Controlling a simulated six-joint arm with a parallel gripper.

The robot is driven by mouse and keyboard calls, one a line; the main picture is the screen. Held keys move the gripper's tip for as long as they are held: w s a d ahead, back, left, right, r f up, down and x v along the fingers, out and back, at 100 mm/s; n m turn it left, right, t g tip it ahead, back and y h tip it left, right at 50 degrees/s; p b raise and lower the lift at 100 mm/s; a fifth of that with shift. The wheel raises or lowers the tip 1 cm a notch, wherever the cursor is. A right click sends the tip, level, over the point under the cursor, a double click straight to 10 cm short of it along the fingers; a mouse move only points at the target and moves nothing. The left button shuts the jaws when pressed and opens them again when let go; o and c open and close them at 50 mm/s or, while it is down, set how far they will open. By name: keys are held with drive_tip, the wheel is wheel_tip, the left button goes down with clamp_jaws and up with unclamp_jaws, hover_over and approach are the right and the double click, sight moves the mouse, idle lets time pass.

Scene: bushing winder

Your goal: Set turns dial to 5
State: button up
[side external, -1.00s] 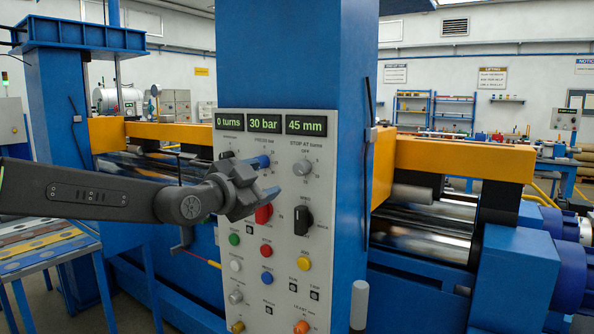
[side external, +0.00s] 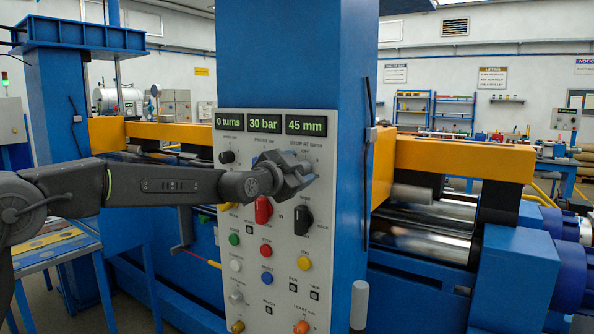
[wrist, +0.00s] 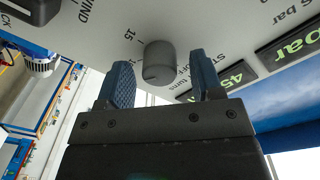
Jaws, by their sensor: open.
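The turns dial (wrist: 158,62), a round grey knob under the lettering "STOP AT turns", is in the wrist view just beyond my fingertips. The number 15 is printed on its left there; its pointer setting I cannot read. In the side view my gripper (side external: 294,173) covers the dial, at the upper right of the grey control panel (side external: 249,290). In the wrist view my gripper (wrist: 160,75) is open, with one blue finger on each side of the knob. Whether the fingers touch it I cannot tell.
Displays (side external: 266,122) read 0 turns, 30 bar and 45 mm. A black selector (side external: 303,220) and a red rotary switch (side external: 263,209) sit close below my gripper. A small black knob (side external: 227,157) is at the panel's upper left. Several buttons fill the lower panel.

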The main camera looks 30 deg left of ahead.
drive_tip(key=shift+c, duration=0.2)
drive_tip(key=c, duration=0.9)
drive_tip(key=shift+n, duration=0.3)
drive_tip(key=n, duration=1.1)
drive_tip(key=shift+n, duration=0.3)
